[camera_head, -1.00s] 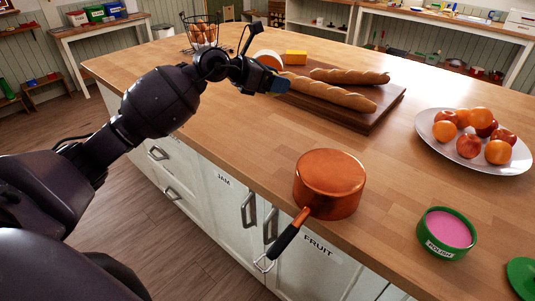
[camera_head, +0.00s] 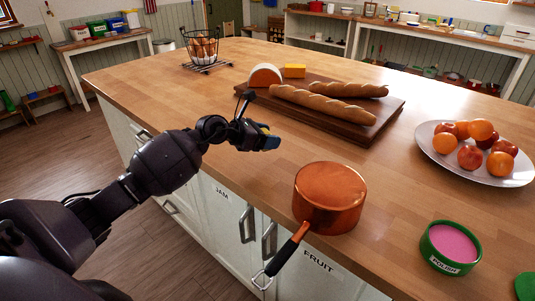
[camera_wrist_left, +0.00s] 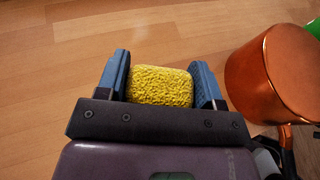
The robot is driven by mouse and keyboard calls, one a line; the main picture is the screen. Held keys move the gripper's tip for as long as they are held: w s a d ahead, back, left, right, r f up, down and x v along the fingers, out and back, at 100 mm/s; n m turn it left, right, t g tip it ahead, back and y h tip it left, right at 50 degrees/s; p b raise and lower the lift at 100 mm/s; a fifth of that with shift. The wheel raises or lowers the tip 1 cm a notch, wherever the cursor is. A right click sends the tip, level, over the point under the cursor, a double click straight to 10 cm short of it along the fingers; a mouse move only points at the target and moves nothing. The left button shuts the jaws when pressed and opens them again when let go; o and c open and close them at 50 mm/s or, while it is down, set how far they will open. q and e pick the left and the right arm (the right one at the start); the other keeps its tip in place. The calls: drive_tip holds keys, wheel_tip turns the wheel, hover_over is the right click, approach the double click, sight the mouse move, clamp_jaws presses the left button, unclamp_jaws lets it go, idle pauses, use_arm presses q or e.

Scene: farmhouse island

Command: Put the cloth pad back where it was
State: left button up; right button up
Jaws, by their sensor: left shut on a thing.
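The cloth pad shows in the left wrist view as a yellow, rough-textured pad (camera_wrist_left: 160,86) between the two blue fingers. My left gripper (camera_wrist_left: 163,80) is shut on it. I cannot tell the exact gap between the pad and the wood. My right gripper is not in view.
A copper pan (camera_head: 330,197) stands close by, its handle past the counter edge; it also shows in the wrist view (camera_wrist_left: 275,75). A green polish tin (camera_head: 450,248), fruit platter (camera_head: 433,161), bread board (camera_head: 385,122) and wire egg basket (camera_head: 203,52) stand around. Wood left of the board is clear.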

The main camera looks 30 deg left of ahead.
sight(267, 163)
use_arm(q)
drive_tip(key=shift+f+b, duration=0.5)
drive_tip(key=shift+f, duration=2.4)
drive_tip(key=shift+f, duration=0.15)
drive_tip(key=o, duration=1)
drive_tip(key=shift+s+a+r, duration=0.1)
drive_tip(key=shift+a+r, duration=0.05)
drive_tip(key=shift+r, duration=0.1)
drive_tip(key=v, duration=1.1)
drive_tip(key=shift+s+a+p, duration=0.15)
drive_tip(key=shift+s+p, duration=0.15)
drive_tip(key=shift+p, duration=0.05)
